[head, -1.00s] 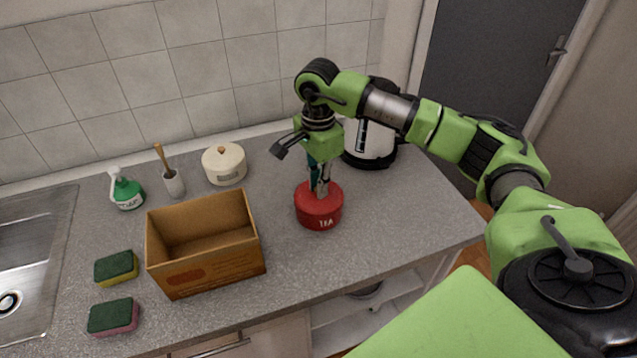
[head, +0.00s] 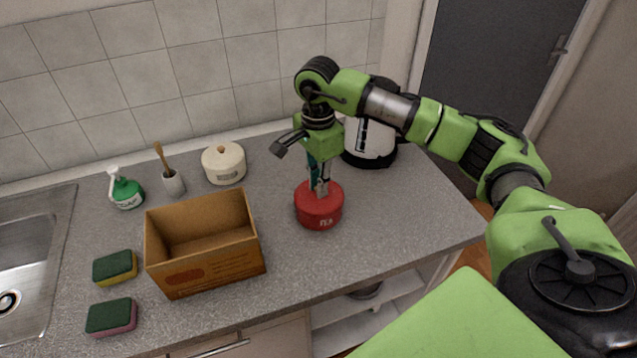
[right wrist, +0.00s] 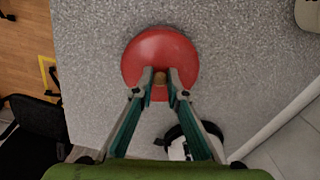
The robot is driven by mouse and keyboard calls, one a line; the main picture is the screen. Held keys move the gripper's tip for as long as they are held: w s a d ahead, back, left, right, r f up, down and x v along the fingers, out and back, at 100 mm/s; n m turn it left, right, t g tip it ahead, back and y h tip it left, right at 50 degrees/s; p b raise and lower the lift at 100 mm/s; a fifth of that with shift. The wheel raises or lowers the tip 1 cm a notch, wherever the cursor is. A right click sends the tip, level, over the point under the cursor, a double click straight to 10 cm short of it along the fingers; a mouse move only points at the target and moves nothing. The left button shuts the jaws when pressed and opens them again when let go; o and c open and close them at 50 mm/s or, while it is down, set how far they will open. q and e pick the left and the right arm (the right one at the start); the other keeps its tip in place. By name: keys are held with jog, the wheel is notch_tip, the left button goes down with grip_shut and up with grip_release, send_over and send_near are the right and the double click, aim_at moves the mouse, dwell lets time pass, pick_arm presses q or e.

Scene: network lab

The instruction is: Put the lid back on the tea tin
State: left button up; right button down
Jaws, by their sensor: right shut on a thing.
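The red tea tin (head: 321,216) stands upright on the counter, right of the cardboard box, with its white lettering facing the front. Its red lid (head: 303,193) is on top of it, level, and I see no gap between the two. My right gripper (head: 320,190) points straight down over the tin. In the right wrist view its fingertips (right wrist: 160,80) are shut on the small brown knob (right wrist: 160,77) in the middle of the round red lid (right wrist: 152,50). The lid hides the tin's body there. My left gripper is not in view.
An open cardboard box (head: 207,272) stands left of the tin. A white kettle (head: 369,142) is close behind my right gripper. A cream pot (head: 224,165), a brush holder (head: 173,183), a soap bottle (head: 126,191) and two sponges (head: 115,267) are farther left. The counter right of the tin is clear.

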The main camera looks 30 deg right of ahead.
jog(key=shift+f+b, duration=0.15)
jog(key=shift+b, duration=0.25)
dwell(1.0)
jog(key=c, duration=1.9)
grip_release()
jog(key=o, duration=0.5)
jog(key=shift+c, duration=0.2)
jog(key=shift+r+p, duration=2.1)
jog(key=shift+r, duration=1.45)
